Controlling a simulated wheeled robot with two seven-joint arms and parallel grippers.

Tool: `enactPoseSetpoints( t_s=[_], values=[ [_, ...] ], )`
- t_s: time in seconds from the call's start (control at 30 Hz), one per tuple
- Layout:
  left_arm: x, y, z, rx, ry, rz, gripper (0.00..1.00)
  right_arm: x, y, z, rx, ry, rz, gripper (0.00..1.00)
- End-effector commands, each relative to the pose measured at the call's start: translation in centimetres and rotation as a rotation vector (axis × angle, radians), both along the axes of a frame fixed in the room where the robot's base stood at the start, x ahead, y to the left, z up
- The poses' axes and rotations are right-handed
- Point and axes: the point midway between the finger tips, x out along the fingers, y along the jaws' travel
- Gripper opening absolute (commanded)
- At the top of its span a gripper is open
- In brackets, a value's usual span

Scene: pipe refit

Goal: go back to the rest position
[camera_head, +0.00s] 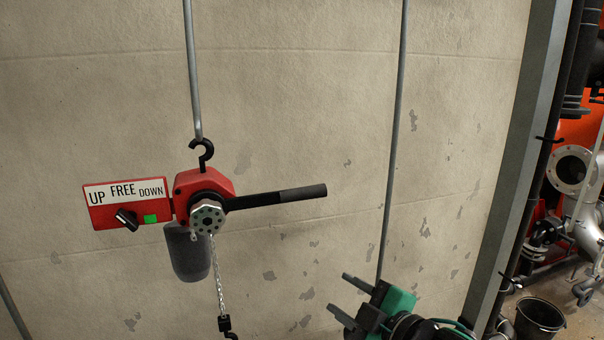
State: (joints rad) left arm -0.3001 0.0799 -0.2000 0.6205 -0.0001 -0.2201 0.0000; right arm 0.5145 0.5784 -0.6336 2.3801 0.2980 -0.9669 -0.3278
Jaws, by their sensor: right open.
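My right gripper (346,298) is at the lower right of the middle, pointing left. Its two dark fingers are apart, with nothing between them. It is clear of the red lever hoist (189,186), which hangs by a black hook from a grey rod left of the middle. The hoist's black lever (277,197) points right. Its label plate reads UP, FREE, DOWN, with a black knob (127,219) and a green square under the words. My left gripper is out of the picture.
A chain (217,275) with a black lower hook hangs under the hoist, beside a dark grey bag (187,252). A thin rod (393,130) runs down behind my right gripper. A grey post (520,150), pipes (572,168) and a black bucket (540,317) stand at the right.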

Motion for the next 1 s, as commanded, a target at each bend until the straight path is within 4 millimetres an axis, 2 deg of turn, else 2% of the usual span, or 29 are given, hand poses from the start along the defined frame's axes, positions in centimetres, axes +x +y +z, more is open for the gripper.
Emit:
enactPoseSetpoints(
  t_s=[0.03, 0.27, 0.47, 0.67, 0.8, 1.0],
  values=[
    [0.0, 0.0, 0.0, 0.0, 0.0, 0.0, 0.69, -0.4, -0.3, -1.8, 0.025, 0.059, -0.028, 0.44],
    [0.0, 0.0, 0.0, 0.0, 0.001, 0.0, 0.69, -2.3, -2.7, -8.9, 0.119, 0.308, -0.188, 0.44],
    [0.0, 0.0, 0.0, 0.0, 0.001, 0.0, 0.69, -5.4, -5.5, -15.5, 0.184, 0.538, -0.354, 0.44],
    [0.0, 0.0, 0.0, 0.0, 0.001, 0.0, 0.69, -10.2, -8.5, -22.0, 0.232, 0.772, -0.543, 0.44],
    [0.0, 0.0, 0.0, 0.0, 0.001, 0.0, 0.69, -14.6, -10.8, -26.2, 0.249, 0.935, -0.687, 0.44],
    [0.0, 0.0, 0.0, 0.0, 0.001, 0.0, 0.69, -20.3, -13.2, -30.1, 0.255, 1.108, -0.858, 0.44]
  ],
)
